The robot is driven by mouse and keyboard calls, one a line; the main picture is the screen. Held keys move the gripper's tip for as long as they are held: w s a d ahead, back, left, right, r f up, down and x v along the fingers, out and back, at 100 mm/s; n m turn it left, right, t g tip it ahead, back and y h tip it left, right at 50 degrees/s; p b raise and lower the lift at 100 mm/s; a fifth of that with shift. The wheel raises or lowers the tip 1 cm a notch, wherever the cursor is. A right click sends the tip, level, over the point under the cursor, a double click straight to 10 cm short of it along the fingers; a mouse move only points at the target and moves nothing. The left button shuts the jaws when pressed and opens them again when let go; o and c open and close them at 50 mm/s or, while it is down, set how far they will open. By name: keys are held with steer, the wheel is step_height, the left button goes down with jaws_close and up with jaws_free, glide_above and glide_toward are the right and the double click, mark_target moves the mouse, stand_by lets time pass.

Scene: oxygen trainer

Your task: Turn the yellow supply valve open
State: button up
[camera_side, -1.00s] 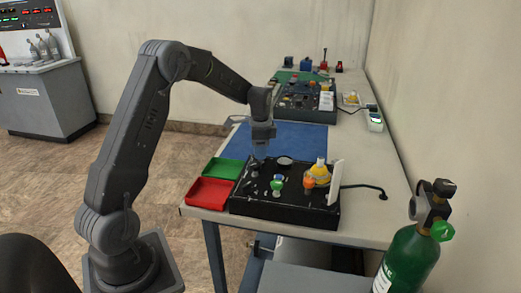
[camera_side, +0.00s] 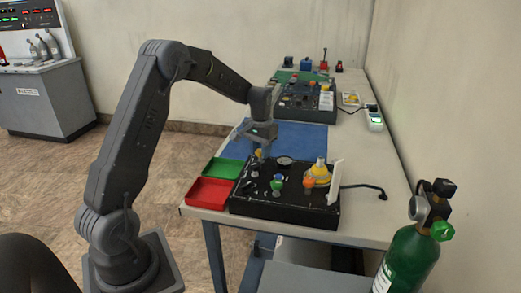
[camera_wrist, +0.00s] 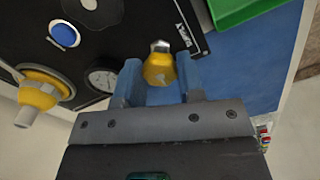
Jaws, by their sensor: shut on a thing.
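The yellow supply valve (camera_wrist: 158,68) is a small yellow knob with a silver tip, beside the white "SUPPLY" lettering on the black panel (camera_wrist: 92,50). In the wrist view my gripper (camera_wrist: 160,80) has one finger on each side of the knob and is shut on it. In the side view my gripper (camera_side: 261,144) points down at the rear left of the black trainer box (camera_side: 283,210). The yellow valve (camera_side: 259,155) shows just under the fingers, partly hidden by them.
A green tray (camera_side: 222,168) and a red tray (camera_side: 208,191) stand left of the box. A gauge (camera_side: 285,160), green knob (camera_side: 277,183), orange knob (camera_side: 309,182) and yellow dome (camera_side: 319,172) share the panel. A blue mat (camera_side: 300,135) lies behind.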

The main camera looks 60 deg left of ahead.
steer(key=n, duration=0.3)
steer(key=shift+n, duration=2.2)
steer(key=o, duration=0.9)
step_height(320, 180, up, 14)
steer(key=shift+f, duration=0.1)
